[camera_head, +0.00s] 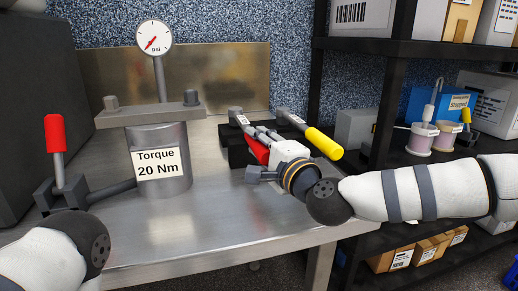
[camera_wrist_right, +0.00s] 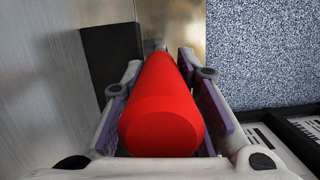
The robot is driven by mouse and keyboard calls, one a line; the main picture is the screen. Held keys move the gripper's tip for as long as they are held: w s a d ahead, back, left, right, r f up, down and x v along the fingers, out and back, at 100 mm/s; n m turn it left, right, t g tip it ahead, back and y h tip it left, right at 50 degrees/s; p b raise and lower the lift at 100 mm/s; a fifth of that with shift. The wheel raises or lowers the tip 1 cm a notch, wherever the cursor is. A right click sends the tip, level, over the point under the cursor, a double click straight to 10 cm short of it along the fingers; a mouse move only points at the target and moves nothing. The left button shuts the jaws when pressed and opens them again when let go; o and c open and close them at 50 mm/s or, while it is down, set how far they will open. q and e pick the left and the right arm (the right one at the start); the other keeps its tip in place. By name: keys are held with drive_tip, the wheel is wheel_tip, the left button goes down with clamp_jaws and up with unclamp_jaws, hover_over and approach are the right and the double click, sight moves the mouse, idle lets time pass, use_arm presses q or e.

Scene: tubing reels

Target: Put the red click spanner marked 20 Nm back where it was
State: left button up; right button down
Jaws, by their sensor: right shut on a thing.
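The red spanner (camera_head: 257,151) is at the black holder (camera_head: 236,154) on the steel bench, its handle toward me. A pale-labelled head (camera_head: 240,119) lies beyond it; the marking is too small to read. My right gripper (camera_head: 268,135) is shut on the red handle and partly hides it. In the right wrist view, the round red handle (camera_wrist_right: 163,115) lies between the two fingers of the gripper (camera_wrist_right: 160,75), with the dark holder (camera_wrist_right: 112,60) beyond it. Whether the spanner rests fully in the holder cannot be told. My left gripper is out of view; only that arm shows.
A yellow-handled spanner (camera_head: 324,143) lies close right of my right gripper. A steel vessel (camera_head: 160,190) labelled "Torque 20 Nm" with a gauge (camera_head: 154,35) stands left of the holder. A red-handled lever (camera_head: 56,133) is at far left. Shelves (camera_head: 390,100) stand right.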

drive_tip(key=shift+f, duration=0.5)
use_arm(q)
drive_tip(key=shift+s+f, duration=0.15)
use_arm(e)
drive_tip(key=c, duration=1.3)
unclamp_jaws()
drive_tip(key=shift+f, duration=0.1)
drive_tip(key=shift+s+d+r, duration=0.1)
drive_tip(key=shift+s+r, duration=0.1)
drive_tip(key=shift+r, duration=0.1)
drive_tip(key=p+v, duration=0.1)
drive_tip(key=v, duration=1)
drive_tip(key=shift+s+d+f, duration=0.15)
drive_tip(key=shift+s+d, duration=0.05)
drive_tip(key=shift+s, duration=0.05)
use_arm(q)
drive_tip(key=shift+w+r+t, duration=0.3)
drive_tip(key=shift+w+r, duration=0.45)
